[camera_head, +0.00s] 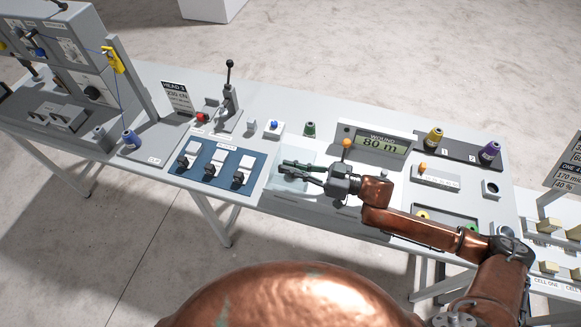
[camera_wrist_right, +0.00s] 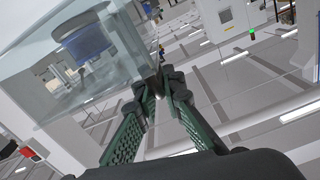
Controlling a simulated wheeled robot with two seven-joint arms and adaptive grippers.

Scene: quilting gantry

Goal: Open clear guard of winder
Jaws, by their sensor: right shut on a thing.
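The winder's clear guard (camera_head: 290,184) is a see-through box at the front middle of the bench in the head view. My right gripper (camera_head: 296,168) reaches in from the right and is shut at the guard. In the right wrist view, the guard (camera_wrist_right: 45,92) fills the upper left, with a blue spool (camera_wrist_right: 86,42) seen through it. The green fingers of the right gripper (camera_wrist_right: 160,88) close at the guard's edge there. I cannot tell how far the guard is raised. My left gripper is out of view.
The winder's display (camera_head: 380,144) reads 80 m, beside an orange-knobbed lever (camera_head: 346,144). A blue panel with several white switches (camera_head: 216,165) lies left of the guard. Yellow (camera_head: 433,138) and purple (camera_head: 489,152) thread cones stand at the right rear.

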